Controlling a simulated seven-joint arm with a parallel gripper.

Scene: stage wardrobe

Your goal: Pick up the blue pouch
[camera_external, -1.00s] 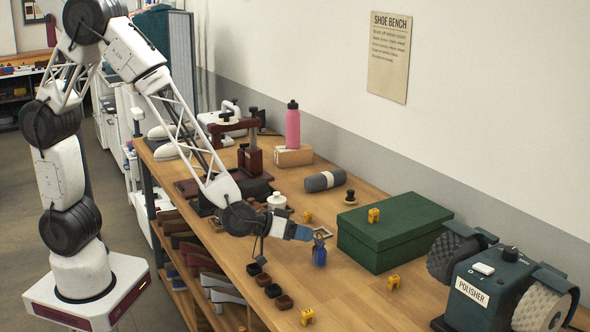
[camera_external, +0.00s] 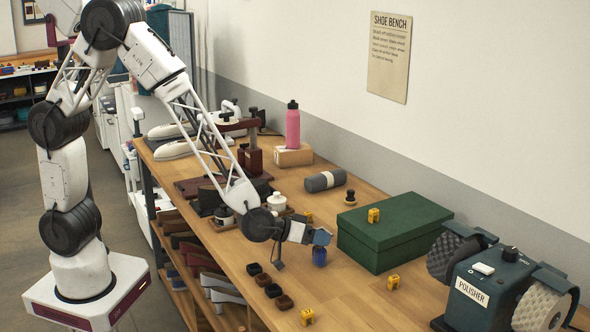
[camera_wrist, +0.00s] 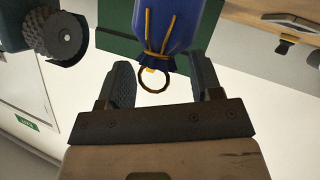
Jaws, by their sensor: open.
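The blue pouch (camera_external: 320,256) stands upright on the wooden bench, left of the green box. In the wrist view the pouch (camera_wrist: 174,28) shows a yellow drawstring and a dark ring hanging at its neck. My gripper (camera_external: 321,237) is at the pouch's top in the external view and hides part of it. In the wrist view my gripper (camera_wrist: 165,72) is open, with a dark finger on either side of the pouch's neck and ring. I cannot tell whether either finger touches it.
The green box (camera_external: 386,244) stands close on the right with a yellow block (camera_external: 373,215) on its lid. Yellow blocks (camera_external: 393,282) and the polisher (camera_external: 482,290) are at the right. The front bench top is mostly clear.

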